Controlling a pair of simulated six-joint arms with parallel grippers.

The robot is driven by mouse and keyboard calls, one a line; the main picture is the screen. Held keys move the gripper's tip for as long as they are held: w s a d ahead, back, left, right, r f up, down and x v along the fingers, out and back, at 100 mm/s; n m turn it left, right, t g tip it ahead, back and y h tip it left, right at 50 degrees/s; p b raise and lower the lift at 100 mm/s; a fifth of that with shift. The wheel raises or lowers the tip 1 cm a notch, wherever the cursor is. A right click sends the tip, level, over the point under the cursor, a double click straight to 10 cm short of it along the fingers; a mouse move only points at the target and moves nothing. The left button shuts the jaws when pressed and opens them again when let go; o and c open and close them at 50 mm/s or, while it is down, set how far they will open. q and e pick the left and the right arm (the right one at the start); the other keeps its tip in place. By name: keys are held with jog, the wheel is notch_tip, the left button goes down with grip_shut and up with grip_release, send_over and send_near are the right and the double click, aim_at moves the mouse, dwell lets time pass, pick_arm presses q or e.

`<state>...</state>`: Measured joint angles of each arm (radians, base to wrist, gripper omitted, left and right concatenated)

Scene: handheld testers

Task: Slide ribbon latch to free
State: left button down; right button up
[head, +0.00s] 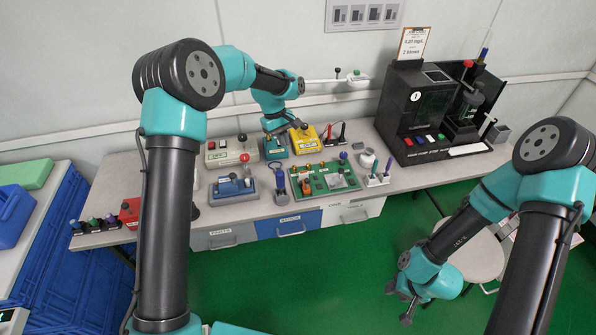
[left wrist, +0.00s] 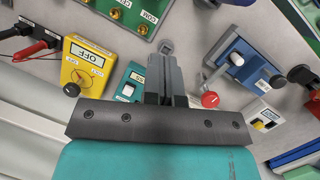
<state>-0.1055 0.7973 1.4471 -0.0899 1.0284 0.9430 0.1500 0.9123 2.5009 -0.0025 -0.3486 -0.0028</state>
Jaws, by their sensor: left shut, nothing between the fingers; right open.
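My left gripper (head: 287,128) is over the back middle of the bench, beside the yellow meter and above the teal tester (head: 276,148). In the left wrist view its fingers (left wrist: 167,68) are shut together, with nothing held. The teal tester (left wrist: 130,88) shows just left of the fingers there. A green board (head: 322,178) with several terminals lies in front of the gripper, and its corner shows in the left wrist view (left wrist: 125,14). I cannot make out which part is the ribbon latch. My right gripper (head: 406,300) is open and empty, low over the green floor, away from the bench.
The yellow meter (head: 305,140) reads OFF in the left wrist view. A blue device (head: 232,188) and a pale box with a red knob (head: 228,152) stand to the left. A black machine (head: 418,110) fills the bench's right. The front edge has drawers (head: 290,224).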

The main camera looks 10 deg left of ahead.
aim_at(306, 183)
pick_arm(q)
jog(key=shift+s+d+r+n+g, duration=0.25)
jog(key=shift+d+r+n+g, duration=0.15)
jog(key=shift+d+r+n, duration=0.4)
jog(key=shift+f, duration=0.15)
jog(key=x, duration=0.9)
jog(key=shift+s+f, duration=0.1)
jog(key=shift+f, duration=0.05)
jog(key=shift+s+d+f, duration=0.2)
jog(key=shift+s+d, duration=0.3)
jog(key=shift+d, duration=0.1)
jog(key=shift+s+d+f, duration=0.25)
jog(key=shift+s+d, duration=0.2)
jog(key=shift+d, duration=0.2)
jog(key=shift+s+d+f, duration=0.1)
jog(key=shift+s+d, duration=0.25)
